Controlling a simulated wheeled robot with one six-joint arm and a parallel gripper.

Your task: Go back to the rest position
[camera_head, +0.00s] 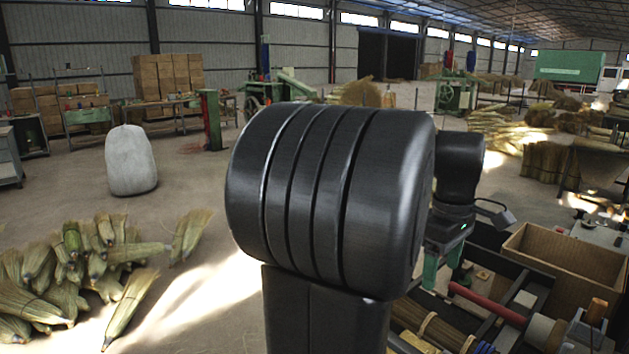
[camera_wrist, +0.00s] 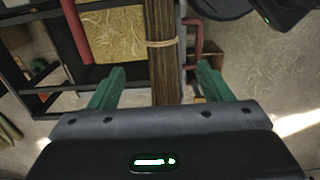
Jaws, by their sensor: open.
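My gripper (camera_wrist: 162,70) is open in the wrist view, with its two green fingers spread apart. A dark brown, straw-like bundle (camera_wrist: 163,72) with a tan band runs between the fingers in the picture. Whether it lies level with the fingertips or below them I cannot tell, but the fingers show gaps on both sides of it. In the head view, my gripper (camera_head: 440,262) shows partly behind my large black arm joint, pointing down over a dark workbench frame (camera_head: 520,262). Its fingertips are hidden there.
An open cardboard box (camera_head: 570,258) stands at the right of the bench, near a red bar (camera_head: 487,303). Banded bundles (camera_head: 428,326) lie low on the bench. Loose broom bundles (camera_head: 75,265) and a grey-white sack (camera_head: 131,160) are on the floor at left. Open floor lies between.

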